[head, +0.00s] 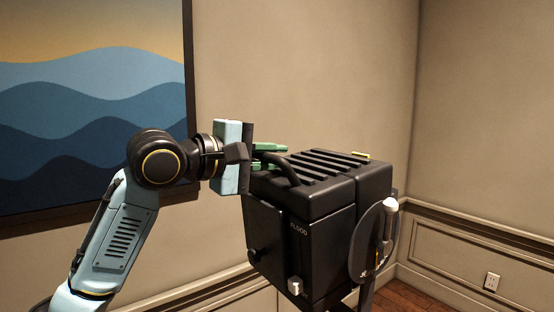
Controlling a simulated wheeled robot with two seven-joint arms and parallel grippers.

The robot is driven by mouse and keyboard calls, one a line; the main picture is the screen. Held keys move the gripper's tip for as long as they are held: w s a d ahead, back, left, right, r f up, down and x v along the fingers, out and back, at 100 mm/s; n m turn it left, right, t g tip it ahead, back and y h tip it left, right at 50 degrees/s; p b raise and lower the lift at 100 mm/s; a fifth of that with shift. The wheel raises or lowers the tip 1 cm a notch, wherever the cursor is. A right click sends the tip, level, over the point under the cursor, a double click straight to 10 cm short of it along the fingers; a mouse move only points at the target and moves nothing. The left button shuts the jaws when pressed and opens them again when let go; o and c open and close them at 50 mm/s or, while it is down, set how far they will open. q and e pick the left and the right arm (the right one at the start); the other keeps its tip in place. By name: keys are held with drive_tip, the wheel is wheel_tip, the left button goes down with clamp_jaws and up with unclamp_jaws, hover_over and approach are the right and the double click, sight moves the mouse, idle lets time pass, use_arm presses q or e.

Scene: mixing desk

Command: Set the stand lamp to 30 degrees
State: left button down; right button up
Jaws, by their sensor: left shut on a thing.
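The stand lamp (320,240) is a black box-shaped flood lamp with "FLOOD" on one face, in the middle of the head view. Its ribbed top face slopes, so the housing looks tilted. A curved black handle (288,171) sits at the top left edge. My left gripper (272,156), with green fingers, is shut on this handle from the left; the exact contact is partly hidden. A round side plate (368,243) with a pale-handled lever (388,220) is on the lamp's right side. Its angle marks are too small to read. My right gripper is out of view.
A framed wave picture (90,100) hangs on the wall at the left. Beige walls meet in a corner behind the lamp. Space right of the lamp looks clear.

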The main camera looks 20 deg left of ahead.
sight(267, 180)
use_arm(q)
drive_tip(key=s+f+b, duration=0.1)
drive_tip(key=a+f+t+h+b, duration=0.1)
drive_tip(key=f+b, duration=0.1)
drive_tip(key=s+a+f+t+b, duration=0.1)
drive_tip(key=b, duration=0.1)
drive_tip(key=shift+s+f+h, duration=0.2)
drive_tip(key=shift+s+h, duration=0.1)
drive_tip(key=shift+h, duration=0.1)
drive_tip(key=shift+s+a+f+t+h+b, duration=0.35)
drive_tip(key=shift+f+t+b, duration=0.25)
drive_tip(key=shift+b, duration=0.4)
drive_tip(key=shift+s+a+f+t+h+b, duration=0.2)
drive_tip(key=shift+s+f+t+h+b, duration=0.15)
drive_tip(key=shift+f+b, duration=0.5)
drive_tip(key=shift+r, duration=0.1)
drive_tip(key=c, duration=1.4)
unclamp_jaws()
drive_tip(key=b+v, duration=0.3)
drive_tip(key=v, duration=1)
drive_tip(key=shift+s, duration=0.2)
drive_tip(key=shift+w+a, duration=0.1)
